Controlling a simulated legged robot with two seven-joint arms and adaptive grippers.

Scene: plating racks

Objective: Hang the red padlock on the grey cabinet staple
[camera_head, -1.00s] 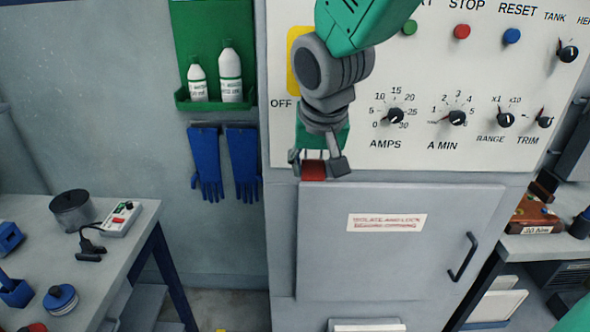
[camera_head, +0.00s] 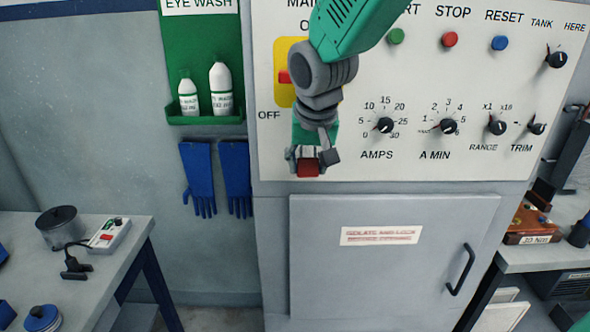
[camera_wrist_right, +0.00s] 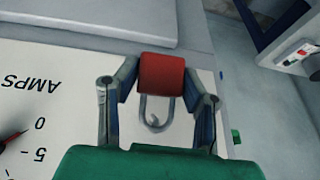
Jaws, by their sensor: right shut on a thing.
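The red padlock (camera_head: 307,168) is in my right gripper (camera_head: 308,160), in front of the lower left part of the white control panel, above the grey cabinet door (camera_head: 392,265). In the right wrist view the padlock's red body (camera_wrist_right: 162,73) sits between the two fingers of my right gripper (camera_wrist_right: 160,82). Its grey shackle (camera_wrist_right: 143,108) points back toward the palm and looks like a hook with a gap. I cannot make out the staple in either view; it may be hidden behind my gripper. My left gripper is not in view.
The control panel (camera_head: 420,168) has knobs and buttons close to the right of my gripper. Blue gloves (camera_head: 198,175) and an eye wash shelf (camera_head: 205,120) hang to the left. A workbench (camera_head: 125,265) stands at left. The door handle (camera_head: 461,270) sticks out.

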